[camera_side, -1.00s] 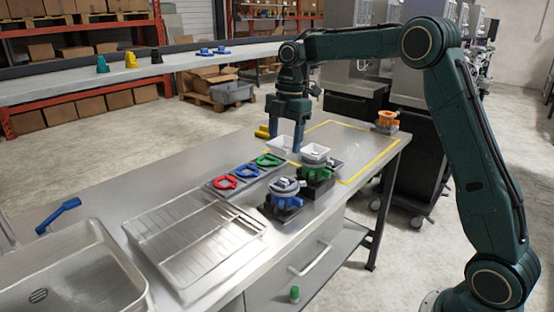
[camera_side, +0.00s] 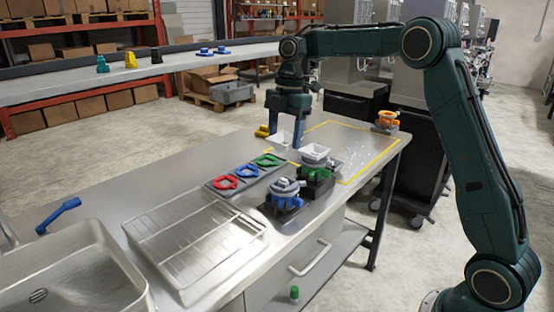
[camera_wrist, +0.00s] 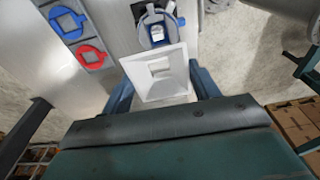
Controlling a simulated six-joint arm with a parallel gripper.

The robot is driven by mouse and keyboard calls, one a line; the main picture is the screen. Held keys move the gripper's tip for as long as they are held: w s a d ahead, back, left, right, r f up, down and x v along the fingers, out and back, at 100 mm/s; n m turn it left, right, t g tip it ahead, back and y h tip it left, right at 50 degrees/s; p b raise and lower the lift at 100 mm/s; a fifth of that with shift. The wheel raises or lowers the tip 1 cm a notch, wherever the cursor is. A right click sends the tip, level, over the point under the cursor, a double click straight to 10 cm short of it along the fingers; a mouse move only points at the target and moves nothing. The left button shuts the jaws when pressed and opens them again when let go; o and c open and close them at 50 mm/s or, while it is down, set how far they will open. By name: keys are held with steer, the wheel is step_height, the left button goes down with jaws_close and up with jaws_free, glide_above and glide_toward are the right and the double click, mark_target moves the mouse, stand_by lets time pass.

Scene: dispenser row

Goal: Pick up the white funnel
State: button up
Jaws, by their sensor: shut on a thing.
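The funnel looks slightly above the bench, but the gap is hard to judge.
The blue dispenser (camera_side: 287,199) stands nearer the front edge. A tray with red (camera_side: 225,182), blue and green rings lies left of it. A wire rack (camera_side: 195,235) and sink (camera_side: 70,262) are further left. An orange dispenser (camera_side: 387,119) stands at the far corner.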

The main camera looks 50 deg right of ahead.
steer(key=shift+r, duration=1.2)
